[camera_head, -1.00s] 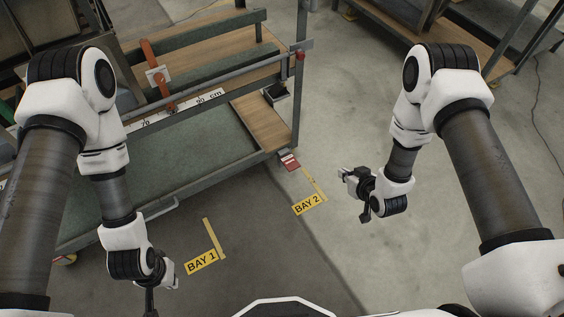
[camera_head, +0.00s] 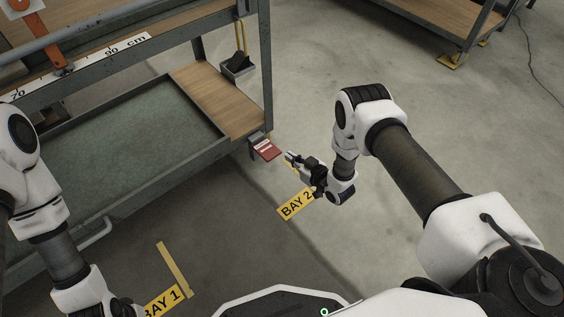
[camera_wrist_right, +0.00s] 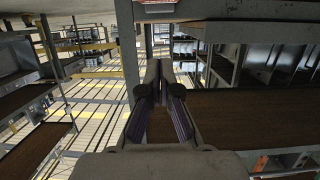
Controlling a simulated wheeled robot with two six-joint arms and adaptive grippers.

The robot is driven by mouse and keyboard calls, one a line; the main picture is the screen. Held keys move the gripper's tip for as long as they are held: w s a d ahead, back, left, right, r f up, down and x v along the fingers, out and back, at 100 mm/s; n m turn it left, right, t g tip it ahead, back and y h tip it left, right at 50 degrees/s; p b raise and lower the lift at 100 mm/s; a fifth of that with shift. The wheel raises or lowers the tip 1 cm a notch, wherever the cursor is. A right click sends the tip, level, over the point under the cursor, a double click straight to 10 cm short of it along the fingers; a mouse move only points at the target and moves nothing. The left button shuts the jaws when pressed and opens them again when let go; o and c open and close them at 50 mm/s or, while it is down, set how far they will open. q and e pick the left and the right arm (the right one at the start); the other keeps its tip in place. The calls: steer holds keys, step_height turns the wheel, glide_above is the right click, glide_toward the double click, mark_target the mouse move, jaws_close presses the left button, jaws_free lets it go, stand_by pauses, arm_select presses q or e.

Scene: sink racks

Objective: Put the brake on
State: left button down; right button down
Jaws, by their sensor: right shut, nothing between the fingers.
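A red pedal (camera_head: 266,149) with pale marks sticks out low from the near right corner of the grey-framed bench (camera_head: 190,165); I take it as the brake. My right gripper (camera_head: 290,157) is shut and empty, just right of the pedal in the head view, with a small gap in the picture. In the right wrist view its fingertips (camera_wrist_right: 161,64) are together, below a grey part with a red and white patch (camera_wrist_right: 158,4) at the top edge. Whether they touch it I cannot tell. My left arm is at the lower left; its gripper is outside the head view.
Yellow floor labels BAY 2 (camera_head: 295,206) and BAY 1 (camera_head: 163,301) lie in front of the bench. A small grey bin (camera_head: 238,66) hangs by its right post. Another wood-topped bench (camera_head: 440,25) stands at the back.

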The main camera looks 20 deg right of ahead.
steer(key=b, duration=0.5)
glide_toward(267, 150)
steer(key=w+a+r, duration=0.1)
steer(key=w+r, duration=0.2)
steer(key=w, duration=0.1)
steer(key=f, duration=0.1)
steer(key=f+b, duration=0.1)
steer(key=f, duration=0.1)
steer(key=shift+w+a+f+b, duration=0.2)
steer(key=shift+w+f+b, duration=0.05)
steer(key=shift+f+b, duration=0.15)
step_height(267, 150, down, 5)
steer(key=t+b, duration=0.1)
steer(key=b, duration=0.2)
steer(key=t+y+b, duration=0.1)
steer(key=b, duration=0.2)
steer(key=shift+s+d+r+t, duration=0.1)
steer(key=shift+s+r+t, duration=0.05)
steer(key=shift+t, duration=0.15)
